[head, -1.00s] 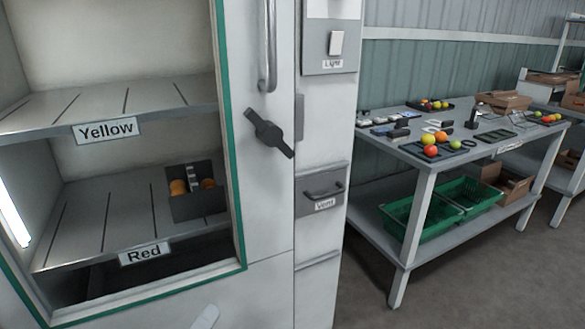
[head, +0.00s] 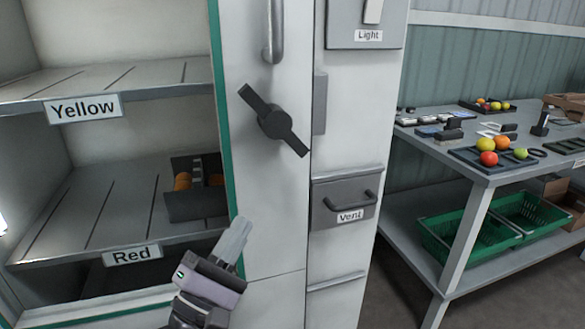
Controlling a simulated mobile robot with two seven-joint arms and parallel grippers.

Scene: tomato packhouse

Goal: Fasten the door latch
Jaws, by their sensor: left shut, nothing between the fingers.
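The door latch (head: 274,121) is a dark bar on a round hub, on the white door frame left of the panel seam. It is tilted, running from upper left to lower right, with its lower right end close to the seam. My left gripper (head: 236,240) is below the latch and a little to its left, in front of the door's lower part. Its fingers are shut and empty, pointing up, apart from the latch. My right gripper is not in view.
A vertical door handle (head: 273,28) is above the latch. A Vent drawer (head: 343,199) with a handle and a Light switch panel (head: 367,22) are to the right. Behind the door's window, a shelf labelled Red (head: 72,217) holds a dark tray. A table (head: 478,172) stands further right.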

